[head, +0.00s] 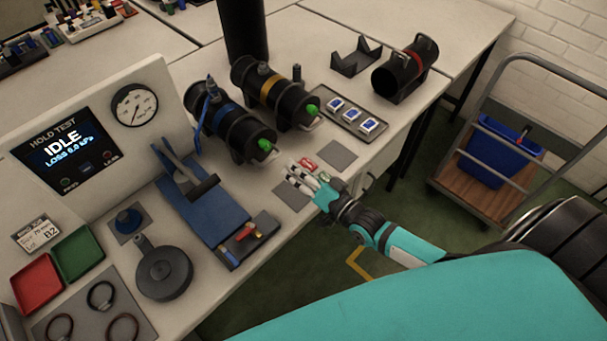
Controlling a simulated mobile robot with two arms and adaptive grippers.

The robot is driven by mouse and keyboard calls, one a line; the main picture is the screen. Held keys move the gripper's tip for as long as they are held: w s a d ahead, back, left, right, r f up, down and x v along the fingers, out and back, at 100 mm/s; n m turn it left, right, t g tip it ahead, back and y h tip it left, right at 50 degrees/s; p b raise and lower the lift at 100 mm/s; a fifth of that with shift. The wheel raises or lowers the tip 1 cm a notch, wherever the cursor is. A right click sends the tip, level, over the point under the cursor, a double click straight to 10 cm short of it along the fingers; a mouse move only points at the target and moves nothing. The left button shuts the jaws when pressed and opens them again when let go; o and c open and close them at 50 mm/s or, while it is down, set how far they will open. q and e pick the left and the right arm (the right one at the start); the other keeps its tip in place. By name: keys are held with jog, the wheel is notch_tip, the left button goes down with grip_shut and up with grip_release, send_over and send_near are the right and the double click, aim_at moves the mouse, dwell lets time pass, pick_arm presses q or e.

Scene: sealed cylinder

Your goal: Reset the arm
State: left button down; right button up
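My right gripper (303,180) is low over the near edge of the table (188,318), above a grey square pad (292,196). Its fingers look apart, with nothing seen between them. A small red and white item (308,163) lies just beyond the fingers; I cannot tell whether they touch it. My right arm (405,245) reaches in from the right. My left gripper is out of view.
Black cylinders with blue (230,125) and yellow (272,92) bands lie just beyond the gripper. A red-banded cylinder (405,72) lies farther back. A blue fixture (205,210) is left. The hold test panel (70,150) reads IDLE. A cart (490,185) stands right.

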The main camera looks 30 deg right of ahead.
jog(key=shift+v, duration=1.1)
